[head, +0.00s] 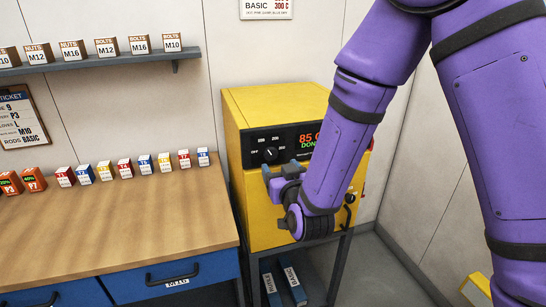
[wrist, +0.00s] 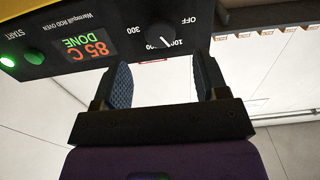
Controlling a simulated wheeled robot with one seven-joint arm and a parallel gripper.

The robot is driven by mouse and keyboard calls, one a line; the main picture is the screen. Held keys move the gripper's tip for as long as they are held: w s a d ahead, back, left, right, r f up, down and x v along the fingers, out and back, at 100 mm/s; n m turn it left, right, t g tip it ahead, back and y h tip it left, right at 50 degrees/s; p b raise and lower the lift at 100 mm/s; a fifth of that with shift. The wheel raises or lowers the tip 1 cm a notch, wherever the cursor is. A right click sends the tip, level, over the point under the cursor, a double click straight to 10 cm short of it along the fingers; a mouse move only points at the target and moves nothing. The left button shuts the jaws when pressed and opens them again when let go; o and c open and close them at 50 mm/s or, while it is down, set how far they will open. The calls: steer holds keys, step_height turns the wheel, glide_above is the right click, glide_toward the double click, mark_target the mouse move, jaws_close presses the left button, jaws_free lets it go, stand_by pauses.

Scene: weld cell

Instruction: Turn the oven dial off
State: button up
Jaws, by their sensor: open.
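The yellow oven (head: 240,110) stands against the wall with a black control panel. Its round black dial (head: 270,155) is on the panel's left part; its white mark points up and left, toward the 100 label. In the wrist view, which is upside down, the dial (wrist: 158,35) shows just beyond the fingertips, with OFF printed beside it. The display (wrist: 88,48) reads 85 C DONE. My gripper (head: 274,177) is open and empty, just below and in front of the dial. In the wrist view my gripper's fingers (wrist: 163,72) are apart, with nothing between them.
A green-lit START button (wrist: 8,61) is on the panel. A wooden workbench (head: 150,215) with several small boxes stands left of the oven. Binders (head: 283,284) sit on the stand below it. A shelf (head: 110,59) is on the wall. My arm hides the oven's right side.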

mark_target(271, 156)
steer(key=x, duration=0.7)
steer(key=shift+w, duration=0.2)
steer(key=c, duration=0.9)
